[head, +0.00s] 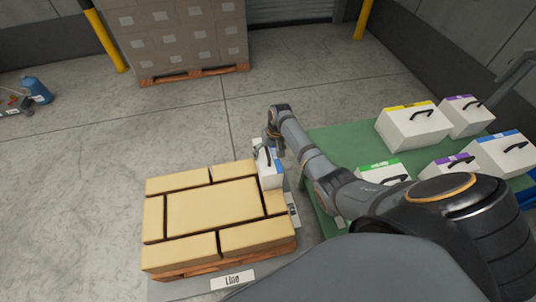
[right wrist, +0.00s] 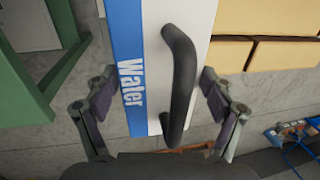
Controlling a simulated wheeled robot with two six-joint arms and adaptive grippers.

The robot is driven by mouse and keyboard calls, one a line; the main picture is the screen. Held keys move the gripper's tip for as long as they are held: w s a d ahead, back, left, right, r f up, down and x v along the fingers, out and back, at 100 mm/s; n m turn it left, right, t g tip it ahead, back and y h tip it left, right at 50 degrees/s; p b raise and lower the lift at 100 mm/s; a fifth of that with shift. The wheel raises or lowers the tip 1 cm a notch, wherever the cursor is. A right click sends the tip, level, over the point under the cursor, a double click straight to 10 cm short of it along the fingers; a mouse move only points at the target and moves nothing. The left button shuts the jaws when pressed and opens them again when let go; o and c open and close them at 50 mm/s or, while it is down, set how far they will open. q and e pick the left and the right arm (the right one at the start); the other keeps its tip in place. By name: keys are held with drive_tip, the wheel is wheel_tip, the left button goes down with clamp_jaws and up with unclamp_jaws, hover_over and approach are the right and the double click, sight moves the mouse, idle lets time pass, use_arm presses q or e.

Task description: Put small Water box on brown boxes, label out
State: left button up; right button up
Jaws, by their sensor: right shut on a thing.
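The small white Water box (head: 270,177) has a blue stripe and a black handle. In the right wrist view the box (right wrist: 150,25) shows the word Water on its blue stripe at the left of the handle. My right gripper (head: 272,140) is shut on it, with a finger on either side in the right wrist view (right wrist: 157,80). The box is at the far right corner of the brown boxes (head: 200,210), which lie in one layer on a pallet. I cannot tell whether it touches them. My left gripper is not in view.
A green table (head: 335,140) at the right holds several white boxes with coloured stripes, such as a yellow-striped one (head: 412,128). A sign reading Line (head: 232,280) is in front of the pallet. A tall stack of cartons (head: 180,35) stands behind.

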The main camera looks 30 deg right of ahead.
drive_tip(key=shift+f, duration=0.25)
drive_tip(key=o, duration=1.6)
drive_tip(key=shift+o, duration=0.5)
wheel_tip(320, 180, up, 12)
drive_tip(key=d, duration=0.2)
drive_tip(key=shift+s, duration=0.3)
drive_tip(key=shift+f, duration=0.2)
